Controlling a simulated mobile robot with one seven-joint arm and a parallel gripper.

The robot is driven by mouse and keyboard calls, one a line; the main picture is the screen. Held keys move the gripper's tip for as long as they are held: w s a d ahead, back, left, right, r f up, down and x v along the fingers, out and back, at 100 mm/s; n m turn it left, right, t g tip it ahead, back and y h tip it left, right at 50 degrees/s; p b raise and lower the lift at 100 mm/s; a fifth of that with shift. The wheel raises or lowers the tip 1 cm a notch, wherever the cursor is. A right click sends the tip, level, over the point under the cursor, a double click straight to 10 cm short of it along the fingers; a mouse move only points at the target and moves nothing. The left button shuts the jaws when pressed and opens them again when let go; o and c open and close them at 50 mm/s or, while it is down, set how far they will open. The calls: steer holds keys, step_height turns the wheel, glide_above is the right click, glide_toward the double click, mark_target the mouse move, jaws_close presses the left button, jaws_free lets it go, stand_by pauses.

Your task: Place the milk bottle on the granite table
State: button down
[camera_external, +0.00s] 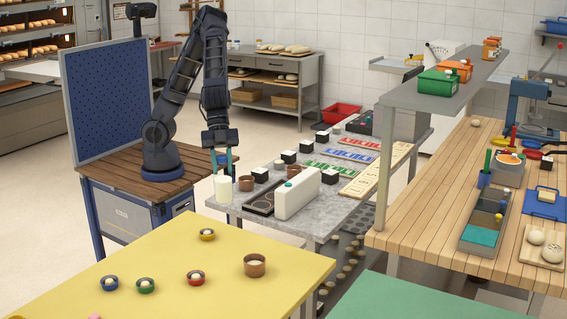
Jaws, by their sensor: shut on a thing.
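My gripper (221,163) points down over the left corner of the granite table, its teal fingers close together. It is shut on the white milk bottle (223,190), which hangs or stands upright below the fingers. The bottle overlaps the left edge of the grey granite table (327,208) in this view. I cannot tell whether its base touches the top. The fingers partly hide the bottle's neck.
Black-and-white blocks and coloured racks (352,151) fill the back. A yellow table (200,268) lies in front, a wooden bench (420,220) at right.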

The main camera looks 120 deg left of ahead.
steer(key=shift+r, duration=0.1)
steer(key=w+a+n+t+y, duration=0.15)
steer(key=w+a, duration=0.25)
steer(key=a, duration=1.1)
steer(key=w+a+n, duration=0.3)
steer(key=w+a, duration=0.1)
steer(key=a, duration=1)
steer(key=w+a+n+y, duration=0.15)
steer(key=w+a, duration=0.25)
steer(key=a, duration=1.1)
steer(key=s+a+n+y, duration=0.1)
steer(key=s+a+n, duration=0.15)
steer(key=a, duration=1.15)
steer(key=s+a+n+y, duration=0.15)
steer(key=s+a, duration=0.25)
steer(key=a, duration=1)
steer(key=s+a+n+y, duration=0.1)
steer(key=s+a+n, duration=0.2)
steer(key=s+a, duration=1.3)
steer(key=s+a+n+y, duration=0.2)
steer(key=s+a, duration=1.2)
steer(key=a, duration=0.5)
step_height(320, 180, down, 20)
steer(key=shift+d+r, duration=0.15)
steer(key=shift+d, duration=0.05)
steer(key=shift+w+g+h, duration=0.1)
steer(key=shift+g+h, duration=0.15)
